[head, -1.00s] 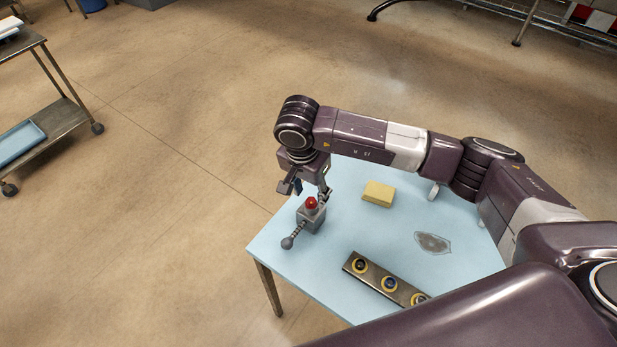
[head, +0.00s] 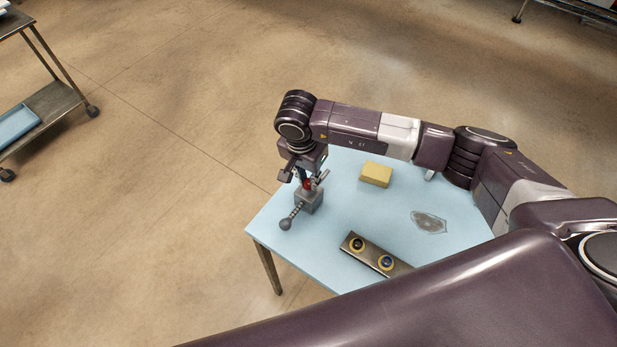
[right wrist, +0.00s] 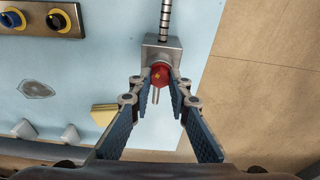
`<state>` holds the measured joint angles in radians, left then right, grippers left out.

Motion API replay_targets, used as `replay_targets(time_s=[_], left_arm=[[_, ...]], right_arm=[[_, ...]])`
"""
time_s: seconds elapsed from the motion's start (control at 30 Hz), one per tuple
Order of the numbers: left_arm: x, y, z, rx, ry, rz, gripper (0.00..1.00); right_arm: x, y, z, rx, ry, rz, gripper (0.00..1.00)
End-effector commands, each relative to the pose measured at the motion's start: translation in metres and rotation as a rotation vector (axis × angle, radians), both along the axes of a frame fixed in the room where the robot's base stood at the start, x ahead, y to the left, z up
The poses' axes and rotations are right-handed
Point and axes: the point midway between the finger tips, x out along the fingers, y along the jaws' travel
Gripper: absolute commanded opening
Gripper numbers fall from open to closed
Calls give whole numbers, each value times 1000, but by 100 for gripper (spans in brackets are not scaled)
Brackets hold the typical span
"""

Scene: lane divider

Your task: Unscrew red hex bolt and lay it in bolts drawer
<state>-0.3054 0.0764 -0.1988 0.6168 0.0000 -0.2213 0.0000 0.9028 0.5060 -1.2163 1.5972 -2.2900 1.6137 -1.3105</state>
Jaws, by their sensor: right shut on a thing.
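The red hex bolt (right wrist: 161,76) stands in a grey metal block (right wrist: 162,50) on the light blue table (head: 340,220). In the head view the bolt (head: 307,184) is partly hidden by my gripper. My right gripper (right wrist: 163,84) is shut on the bolt's red head, one finger on each side, right at the block. It also shows in the head view (head: 308,180), pointing down over the block (head: 309,200). My left gripper is not in view. I see no bolts drawer that I can make out.
A ball-ended rod (head: 286,222) sticks out from the block. A yellow sponge-like block (head: 376,174), a grey stain (head: 428,221) and a strip with yellow-ringed knobs (head: 372,253) are on the table. A cart with a blue tray (head: 17,123) stands at the left.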

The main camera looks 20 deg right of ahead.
Motion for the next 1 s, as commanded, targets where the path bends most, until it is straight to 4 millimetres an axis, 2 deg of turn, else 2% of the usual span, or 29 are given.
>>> replay_targets(time_s=[0.17,0.8,1.0], left_arm=[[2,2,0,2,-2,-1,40],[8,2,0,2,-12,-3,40],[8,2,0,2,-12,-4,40]], right_arm=[[-1,0,-1,-1,2,33,0],[-3,-3,-1,-2,4,837,0],[-3,-3,-1,-2,6,1018,0]])
